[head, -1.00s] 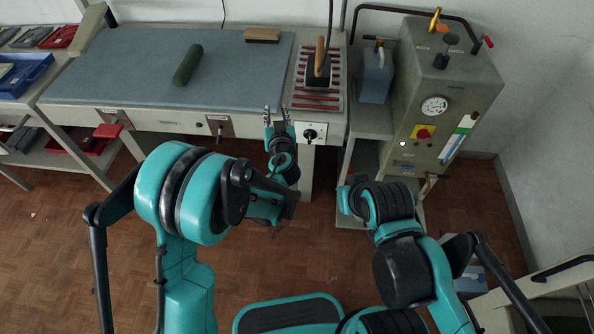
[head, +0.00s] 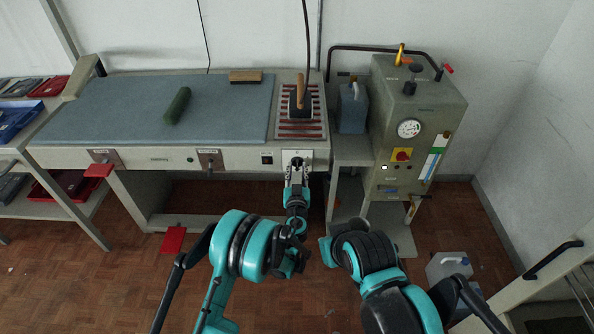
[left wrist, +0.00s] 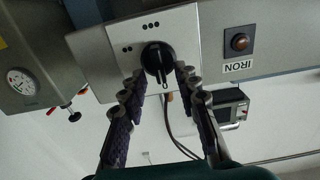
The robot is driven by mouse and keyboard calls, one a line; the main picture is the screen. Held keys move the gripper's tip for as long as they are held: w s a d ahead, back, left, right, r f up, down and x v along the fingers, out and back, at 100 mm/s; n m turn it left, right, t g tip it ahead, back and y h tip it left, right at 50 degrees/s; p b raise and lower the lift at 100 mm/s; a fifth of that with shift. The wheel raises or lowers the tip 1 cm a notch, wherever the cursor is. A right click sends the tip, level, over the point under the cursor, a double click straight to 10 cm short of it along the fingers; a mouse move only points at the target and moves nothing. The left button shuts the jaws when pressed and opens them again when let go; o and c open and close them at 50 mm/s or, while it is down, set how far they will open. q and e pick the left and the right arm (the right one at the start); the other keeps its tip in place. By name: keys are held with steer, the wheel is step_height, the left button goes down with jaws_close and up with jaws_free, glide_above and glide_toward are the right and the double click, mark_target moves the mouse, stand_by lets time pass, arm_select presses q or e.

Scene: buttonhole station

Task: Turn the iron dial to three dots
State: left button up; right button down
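The iron dial (left wrist: 157,58) is a black knob on a white plate (left wrist: 182,25) in the left wrist view. My right gripper does not show.
An iron (head: 300,102) stands on a striped rest (head: 302,129) above the dial. A grey boiler (head: 420,115) with a gauge stands right of the table. A blue-grey pressing surface (head: 225,110) lies to the left.

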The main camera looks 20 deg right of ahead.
arm_select(q)
steer(key=shift+w+d, duration=0.1)
steer(key=shift+w, duration=0.2)
jaws_close()
